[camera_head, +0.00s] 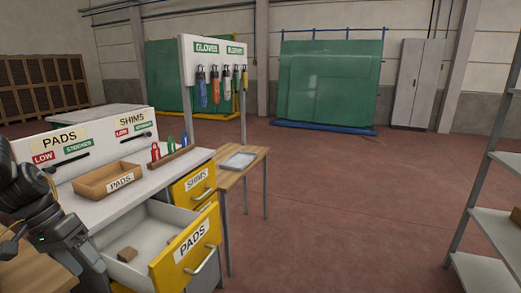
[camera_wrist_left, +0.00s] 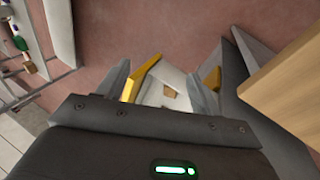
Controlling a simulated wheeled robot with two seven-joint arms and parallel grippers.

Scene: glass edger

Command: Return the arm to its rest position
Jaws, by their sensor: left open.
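My left arm comes in at the left edge of the head view, with its dark gripper (camera_head: 88,268) low beside the open pads drawer. In the left wrist view the two fingers of the left gripper (camera_wrist_left: 175,75) stand wide apart with nothing held between them. The yellow-fronted pads drawer (camera_head: 190,250) is pulled out, and a small brown block (camera_head: 127,254) lies inside it. The drawer and block also show between the fingers in the wrist view. My right gripper is not in view.
The shims drawer (camera_head: 196,184) looks shut. A small table (camera_head: 250,156) holds a grey tray. A shelf (camera_head: 485,265) stands right; the middle floor is clear.

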